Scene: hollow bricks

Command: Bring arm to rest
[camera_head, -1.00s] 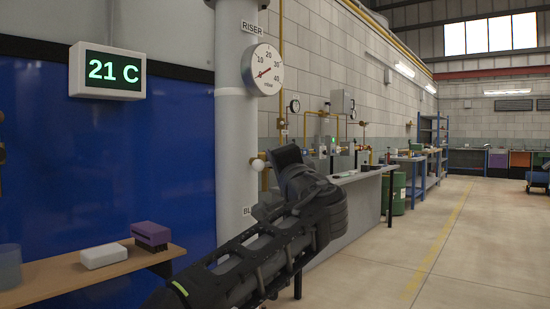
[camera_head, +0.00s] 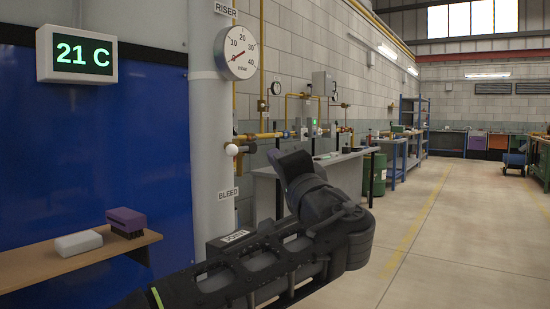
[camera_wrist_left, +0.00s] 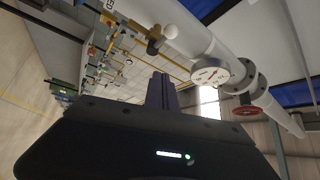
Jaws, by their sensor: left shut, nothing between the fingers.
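My left arm (camera_head: 265,265) comes in from the bottom left of the head view, its bent, dark wrist end in front of the grey bench. My left gripper (camera_wrist_left: 162,88) shows in the left wrist view as two dark fingers closed together, with nothing between them. They are clear of the white riser pipe (camera_head: 209,130), which also crosses the upper part of the wrist view (camera_wrist_left: 192,36). A white bleed knob (camera_head: 231,150) sticks out from the pipe. My right gripper is in neither view.
A round dial gauge (camera_head: 239,53) sits on the riser. A grey bench (camera_head: 268,190) stands behind my arm. The floor (camera_head: 440,250) at the right is open.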

